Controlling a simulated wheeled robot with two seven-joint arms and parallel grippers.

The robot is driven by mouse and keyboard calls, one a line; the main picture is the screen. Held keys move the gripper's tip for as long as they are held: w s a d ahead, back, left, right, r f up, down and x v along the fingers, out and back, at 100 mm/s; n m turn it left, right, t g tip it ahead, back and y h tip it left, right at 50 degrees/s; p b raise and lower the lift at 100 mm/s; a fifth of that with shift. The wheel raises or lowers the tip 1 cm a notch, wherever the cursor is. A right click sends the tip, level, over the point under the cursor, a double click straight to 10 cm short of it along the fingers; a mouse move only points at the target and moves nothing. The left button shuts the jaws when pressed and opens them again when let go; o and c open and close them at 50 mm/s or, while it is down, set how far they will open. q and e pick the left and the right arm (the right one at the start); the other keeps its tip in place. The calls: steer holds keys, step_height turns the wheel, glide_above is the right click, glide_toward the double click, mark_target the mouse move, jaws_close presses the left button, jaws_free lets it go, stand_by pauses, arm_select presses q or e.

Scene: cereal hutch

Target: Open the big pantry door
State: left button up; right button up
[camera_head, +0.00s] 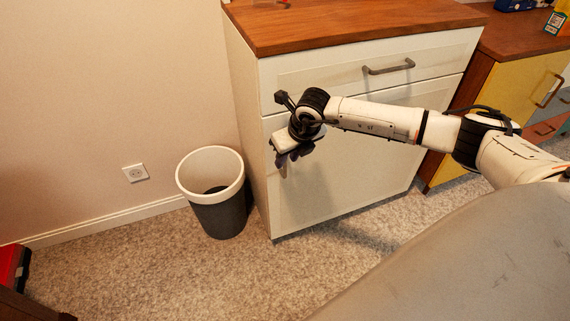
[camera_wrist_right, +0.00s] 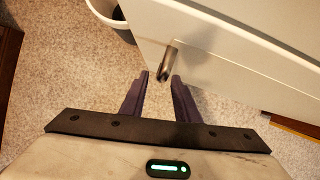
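The white cabinet has a large lower door (camera_head: 345,165), which looks shut beneath a drawer front. It also shows in the right wrist view (camera_wrist_right: 225,55). A metal handle (camera_wrist_right: 168,60) on this door shows in the right wrist view, with its near end around the gap between the fingertips. My right gripper (camera_head: 281,159) is in front of the door's left part in the head view and hides the handle there. In the wrist view the right gripper (camera_wrist_right: 161,76) has its dark fingers apart; I see no clear contact with the handle. My left gripper is out of view.
A dark bin with a white rim (camera_head: 218,205) stands left of the cabinet. The drawer (camera_head: 370,72) above the door has its own handle. A yellow cabinet (camera_head: 520,92) stands to the right. Carpet (camera_head: 200,275) in front of the door is clear.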

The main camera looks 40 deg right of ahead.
mark_target(285, 175)
steer(key=shift+x, duration=1.6)
steer(key=shift+c, duration=0.5)
jaws_close()
